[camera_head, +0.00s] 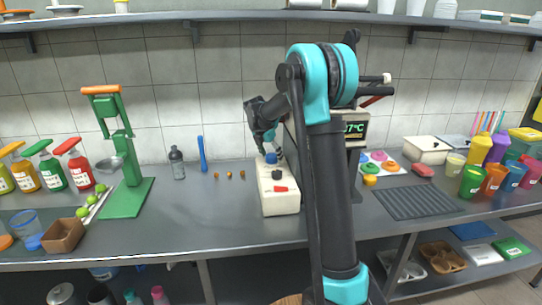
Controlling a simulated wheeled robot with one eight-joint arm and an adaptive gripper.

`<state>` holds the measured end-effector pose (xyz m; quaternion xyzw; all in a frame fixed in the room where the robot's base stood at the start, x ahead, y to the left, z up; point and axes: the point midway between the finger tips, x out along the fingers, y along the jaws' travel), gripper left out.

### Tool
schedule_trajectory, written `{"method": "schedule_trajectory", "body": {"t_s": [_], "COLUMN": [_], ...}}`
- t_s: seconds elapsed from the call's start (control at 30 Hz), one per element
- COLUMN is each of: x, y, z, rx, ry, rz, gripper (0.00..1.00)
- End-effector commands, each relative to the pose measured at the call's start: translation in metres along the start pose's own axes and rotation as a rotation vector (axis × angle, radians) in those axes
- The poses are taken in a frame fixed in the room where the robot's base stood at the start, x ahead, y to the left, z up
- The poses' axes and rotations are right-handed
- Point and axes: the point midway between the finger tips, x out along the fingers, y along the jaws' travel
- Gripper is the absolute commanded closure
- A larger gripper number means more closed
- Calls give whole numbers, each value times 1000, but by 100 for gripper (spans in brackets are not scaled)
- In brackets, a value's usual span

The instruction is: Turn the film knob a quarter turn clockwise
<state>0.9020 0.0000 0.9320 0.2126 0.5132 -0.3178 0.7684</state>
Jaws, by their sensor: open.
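A cream box (279,204) stands on the steel counter left of my arm. On its top are a blue knob (271,158) at the far end, a small dark knob (277,174) and a red lever (281,189). I cannot tell for sure which part is the film knob. My gripper (267,139) points down just above the blue knob, open and holding nothing that I can see. Whether its fingers touch the knob is too small to tell. A machine with a green temperature display (355,128) stands behind my arm, largely hidden by it.
A green press (126,196) with an orange handle stands at the left. A grey bottle (177,162) and a blue stick (202,154) are left of the box. A dark ribbed mat (418,202) and colored cups are at the right. The counter front left of the box is clear.

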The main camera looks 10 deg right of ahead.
Motion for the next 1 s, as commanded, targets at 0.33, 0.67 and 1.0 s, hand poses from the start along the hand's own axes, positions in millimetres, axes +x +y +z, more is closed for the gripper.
{"method": "schedule_trajectory", "body": {"t_s": [0.33,0.67,1.0], "x": [0,0,0], "y": [0,0,2], "z": [0,0,1], "rx": [0,14,170], "ry": [0,0,0], "rz": [0,-6,-72], "gripper": [70,84,84]}}
